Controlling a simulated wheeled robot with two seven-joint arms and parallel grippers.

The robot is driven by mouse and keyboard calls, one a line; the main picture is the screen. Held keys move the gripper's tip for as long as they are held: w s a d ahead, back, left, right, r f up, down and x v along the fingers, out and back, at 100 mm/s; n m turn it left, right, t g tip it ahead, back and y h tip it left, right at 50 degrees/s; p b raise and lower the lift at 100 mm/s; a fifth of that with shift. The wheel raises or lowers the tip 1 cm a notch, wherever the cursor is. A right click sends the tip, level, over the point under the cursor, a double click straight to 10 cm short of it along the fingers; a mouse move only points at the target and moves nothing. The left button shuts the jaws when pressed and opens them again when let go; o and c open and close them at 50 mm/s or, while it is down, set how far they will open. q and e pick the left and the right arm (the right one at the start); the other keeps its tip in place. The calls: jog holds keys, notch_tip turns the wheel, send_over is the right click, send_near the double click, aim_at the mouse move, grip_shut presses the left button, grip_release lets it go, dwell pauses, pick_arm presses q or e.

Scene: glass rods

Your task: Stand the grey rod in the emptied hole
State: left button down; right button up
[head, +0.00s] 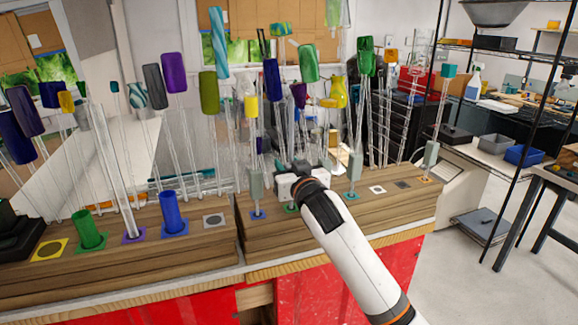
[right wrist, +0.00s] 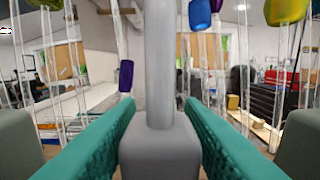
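My right gripper (head: 292,182) is low over the right wooden block, its fingers largely hidden by its own body in the head view. In the right wrist view its two teal fingers (right wrist: 160,140) press on both sides of a grey square block (right wrist: 160,150). The grey rod (right wrist: 160,65) rises upright from that block. The rod's lower end is hidden, so I cannot tell whether it stands in a hole. On the right wooden block, a white square (head: 378,190) and a dark grey square (head: 403,184) carry no rod. My left gripper is not in view.
Several tall clear rods with coloured tops crowd around the gripper. The left wooden block (head: 150,255) holds a green cup (head: 88,232) and a blue cup (head: 173,213).

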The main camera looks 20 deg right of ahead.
jog(key=shift+o, duration=1.3)
jog(key=shift+s, duration=0.15)
